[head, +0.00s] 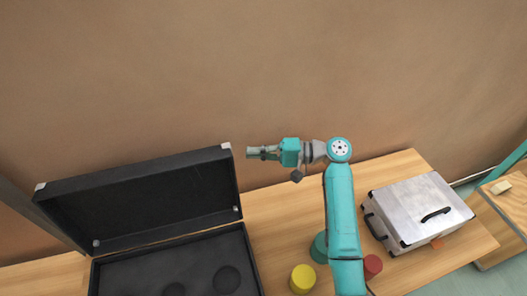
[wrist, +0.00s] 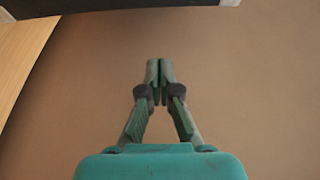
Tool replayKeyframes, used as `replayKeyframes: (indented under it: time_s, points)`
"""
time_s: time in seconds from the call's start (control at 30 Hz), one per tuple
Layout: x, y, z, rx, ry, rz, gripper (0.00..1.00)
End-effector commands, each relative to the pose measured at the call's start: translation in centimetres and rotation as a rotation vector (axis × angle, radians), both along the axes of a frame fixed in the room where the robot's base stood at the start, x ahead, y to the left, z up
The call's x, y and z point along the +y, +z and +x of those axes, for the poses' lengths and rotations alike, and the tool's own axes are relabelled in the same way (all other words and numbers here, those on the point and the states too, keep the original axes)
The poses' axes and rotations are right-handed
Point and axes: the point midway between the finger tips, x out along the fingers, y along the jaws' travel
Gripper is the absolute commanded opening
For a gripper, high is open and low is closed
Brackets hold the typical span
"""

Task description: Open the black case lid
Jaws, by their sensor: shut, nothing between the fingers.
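The black case (head: 250,262) stands on the wooden table at the left of the head view. Its lid (head: 140,200) is raised and leans back towards the brown wall, so the dark inside with round recesses shows. My gripper (head: 250,153) is just right of the lid's upper right corner, at about the same height in the picture. I cannot tell whether it touches the lid. In the wrist view the gripper (wrist: 159,66) has its fingertips together with nothing between them. A dark edge with a pale corner, probably the lid (wrist: 90,8), shows at the top there.
A silver case (head: 415,205) with black handles lies closed on the table (head: 285,215) at the right. A yellow cylinder (head: 303,279) and a red cylinder (head: 373,266) stand near my arm. A wooden box (head: 508,205) with a small pale block is at far right.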

Motion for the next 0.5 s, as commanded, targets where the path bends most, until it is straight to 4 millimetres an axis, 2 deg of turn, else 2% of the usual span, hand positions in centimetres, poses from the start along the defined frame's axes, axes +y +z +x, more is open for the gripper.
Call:
replayKeyframes:
  time_s: [0.1,0.3,0.5]
  points:
    - [2.4,-0.1,0.2,0.000,0.003,-0.001,0.00]
    - [5.9,-0.2,0.4,0.000,0.003,0.000,0.00]
    - [4.8,0.1,-2.2,-0.001,-0.001,0.000,0.00]
